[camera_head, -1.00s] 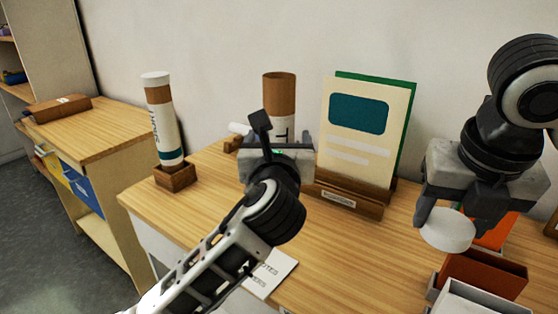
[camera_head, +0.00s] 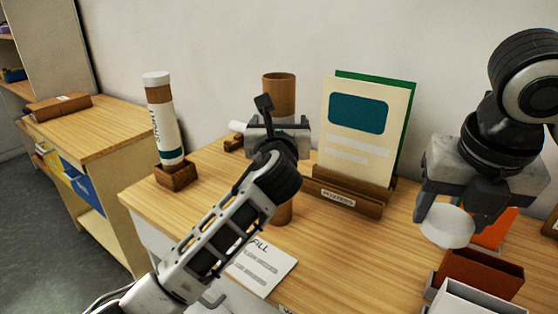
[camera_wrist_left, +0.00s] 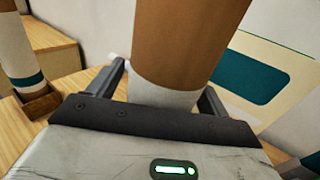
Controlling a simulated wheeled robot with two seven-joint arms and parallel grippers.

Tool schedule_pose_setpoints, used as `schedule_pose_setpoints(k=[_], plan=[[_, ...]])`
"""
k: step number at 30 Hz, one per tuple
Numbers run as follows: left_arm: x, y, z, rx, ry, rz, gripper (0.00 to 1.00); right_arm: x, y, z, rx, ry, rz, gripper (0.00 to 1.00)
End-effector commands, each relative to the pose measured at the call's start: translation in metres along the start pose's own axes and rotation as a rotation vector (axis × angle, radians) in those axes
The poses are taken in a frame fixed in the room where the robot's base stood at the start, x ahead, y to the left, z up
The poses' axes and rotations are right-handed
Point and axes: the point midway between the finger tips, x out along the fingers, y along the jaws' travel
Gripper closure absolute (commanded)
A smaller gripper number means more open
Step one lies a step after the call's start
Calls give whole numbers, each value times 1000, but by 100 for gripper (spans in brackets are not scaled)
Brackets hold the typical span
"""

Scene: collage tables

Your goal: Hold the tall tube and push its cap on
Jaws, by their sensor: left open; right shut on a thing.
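The tall tube (camera_head: 279,92) stands upright at the back of the table, brown with a white band, its top without a cap. My left gripper (camera_head: 279,128) is open at the tube and hides its middle in the head view. In the left wrist view, the tube (camera_wrist_left: 185,45) rises between the two spread fingers of the left gripper (camera_wrist_left: 160,92). My right gripper (camera_head: 447,212) is shut on a round white cap (camera_head: 448,228) and holds it above the right side of the table, well apart from the tube.
A capped white and brown tube (camera_head: 164,125) leans in a wooden holder (camera_head: 176,176) at left. A cream card (camera_head: 363,125) stands in a wooden stand (camera_head: 347,195) right of the tall tube. A paper (camera_head: 262,268) lies in front. An orange-brown box (camera_head: 482,276) is below the right gripper.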

Motion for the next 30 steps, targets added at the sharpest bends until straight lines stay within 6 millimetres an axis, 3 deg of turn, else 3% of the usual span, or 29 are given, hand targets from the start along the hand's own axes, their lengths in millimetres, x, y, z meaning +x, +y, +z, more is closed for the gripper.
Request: schedule_pose_setpoints(k=[9, 16, 24, 30], plan=[[0, 0, 0, 0, 0, -1, 24, 0, 0, 0, 0, 0, 0, 63], [0, 0, 0, 0, 0, 0, 86, 0, 0, 0, 0, 0, 0, 63], [0, 0, 5, -1, -3, -1, 86, 0, 0, 0, 0, 0, 0, 63], [0, 0, 38, -3, -9, -1, 86, -2, 0, 0, 0, 0, 0, 63]])
